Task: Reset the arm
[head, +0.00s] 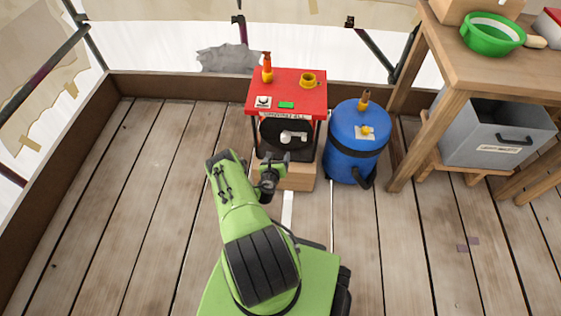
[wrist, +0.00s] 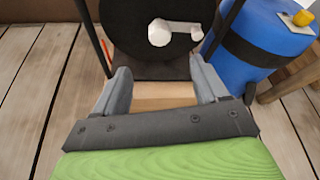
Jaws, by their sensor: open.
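My arm is green, and in the head view it reaches forward from the bottom middle. My gripper (wrist: 163,88) is open and empty in the wrist view, its two grey fingers apart. In the head view the gripper (head: 272,176) is small and dark, in front of the red-topped machine (head: 288,88). The machine has a black round drum (head: 275,131) with a pale crank handle (head: 294,137). In the wrist view the drum (wrist: 135,22) and handle (wrist: 175,30) lie beyond the fingers, apart from them. The machine stands on a wooden block (head: 298,179).
A blue drum (head: 352,150) stands just right of the machine. A wooden bench (head: 480,62) at the right holds a green bowl (head: 492,36), with a grey bin (head: 490,138) on its lower shelf. A low board edges the deck. The planks (head: 120,200) at left are clear.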

